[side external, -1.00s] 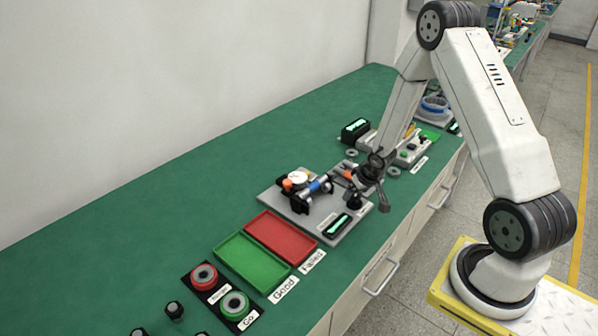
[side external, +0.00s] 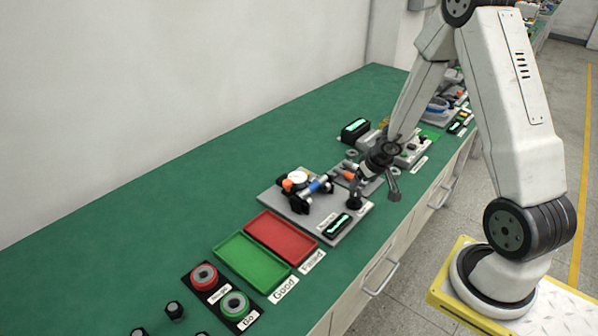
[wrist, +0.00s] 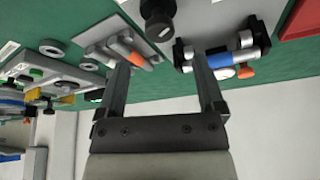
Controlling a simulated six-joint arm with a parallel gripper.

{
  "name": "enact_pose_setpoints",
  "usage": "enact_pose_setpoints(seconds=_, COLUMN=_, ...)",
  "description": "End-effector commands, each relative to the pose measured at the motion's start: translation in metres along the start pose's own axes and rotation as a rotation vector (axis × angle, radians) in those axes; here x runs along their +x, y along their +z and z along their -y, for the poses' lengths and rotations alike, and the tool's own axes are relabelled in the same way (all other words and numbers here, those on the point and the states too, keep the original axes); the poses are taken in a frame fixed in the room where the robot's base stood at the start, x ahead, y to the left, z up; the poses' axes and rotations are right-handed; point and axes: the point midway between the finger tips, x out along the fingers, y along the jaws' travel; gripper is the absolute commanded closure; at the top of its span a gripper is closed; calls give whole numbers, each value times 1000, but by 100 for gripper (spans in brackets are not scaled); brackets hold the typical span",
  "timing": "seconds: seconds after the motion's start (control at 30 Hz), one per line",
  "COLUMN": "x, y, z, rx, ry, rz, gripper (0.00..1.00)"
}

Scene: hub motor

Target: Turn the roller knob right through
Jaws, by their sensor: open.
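A grey plate (side external: 327,233) carries a white dial gauge (side external: 297,177), a blue roller (side external: 315,186) in black supports and a dark knob (side external: 354,203) near its right corner. I take this dark knob as the roller knob, but cannot be sure. In the wrist view the knob (wrist: 157,20) is at the top centre, beyond the fingertips, and the blue roller (wrist: 220,73) is partly behind the right finger. My gripper (side external: 377,189) is open and empty, just right of the plate in the side view. The wrist view shows both fingers spread (wrist: 160,62), with nothing between them.
A red tray (side external: 272,222) and a green tray (side external: 232,255) lie left of the plate. A smaller station with an orange cylinder (wrist: 122,50) is close to the left finger in the wrist view. The green bench behind the trays is clear.

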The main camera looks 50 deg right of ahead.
Motion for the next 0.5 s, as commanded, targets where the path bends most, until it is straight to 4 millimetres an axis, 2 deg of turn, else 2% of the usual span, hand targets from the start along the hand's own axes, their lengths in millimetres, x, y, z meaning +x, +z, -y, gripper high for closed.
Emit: enact_pose_setpoints(seconds=0.5, x=-16, y=0, z=-1, rx=0, ry=3, rz=0, gripper=13)
